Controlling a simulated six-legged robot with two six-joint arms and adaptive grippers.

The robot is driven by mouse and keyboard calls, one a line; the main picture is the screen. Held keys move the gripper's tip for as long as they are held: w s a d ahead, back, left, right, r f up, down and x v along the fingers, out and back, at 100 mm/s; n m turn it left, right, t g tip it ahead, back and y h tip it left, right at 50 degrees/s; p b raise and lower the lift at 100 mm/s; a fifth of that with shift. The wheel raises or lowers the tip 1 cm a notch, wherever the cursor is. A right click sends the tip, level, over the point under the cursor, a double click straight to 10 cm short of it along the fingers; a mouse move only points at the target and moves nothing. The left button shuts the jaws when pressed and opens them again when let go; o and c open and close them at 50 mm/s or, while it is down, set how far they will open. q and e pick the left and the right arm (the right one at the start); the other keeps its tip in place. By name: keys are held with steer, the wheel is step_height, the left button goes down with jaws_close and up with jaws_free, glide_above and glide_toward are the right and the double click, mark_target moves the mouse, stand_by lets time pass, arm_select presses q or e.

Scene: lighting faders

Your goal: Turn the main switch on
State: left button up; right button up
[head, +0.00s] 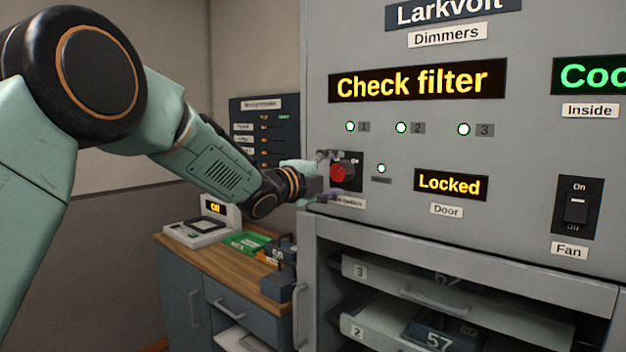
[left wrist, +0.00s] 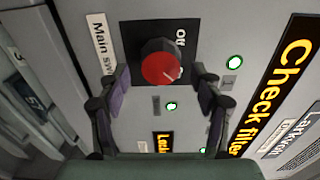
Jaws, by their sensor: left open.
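The main switch is a red rotary knob (head: 340,173) on a black plate, low on the left of the grey cabinet front. The "Main switch" label is partly cut off there. My left gripper (head: 326,177) is at the plate, with its fingers open. In the left wrist view its fingers (left wrist: 161,78) stand on either side of the knob, with gaps visible. My right gripper is not in view.
The grey cabinet (head: 400,230) carries a "Check filter" display (head: 418,82), a "Locked" door display (head: 451,184), green lamps and a fan switch (head: 577,207). Numbered drawers sit below. A wooden-topped bench (head: 205,258) with several items stands left of the cabinet.

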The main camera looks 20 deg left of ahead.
arm_select(q)
steer(key=v, duration=1)
steer(key=shift+s, duration=0.25)
steer(key=shift+w+r, duration=0.1)
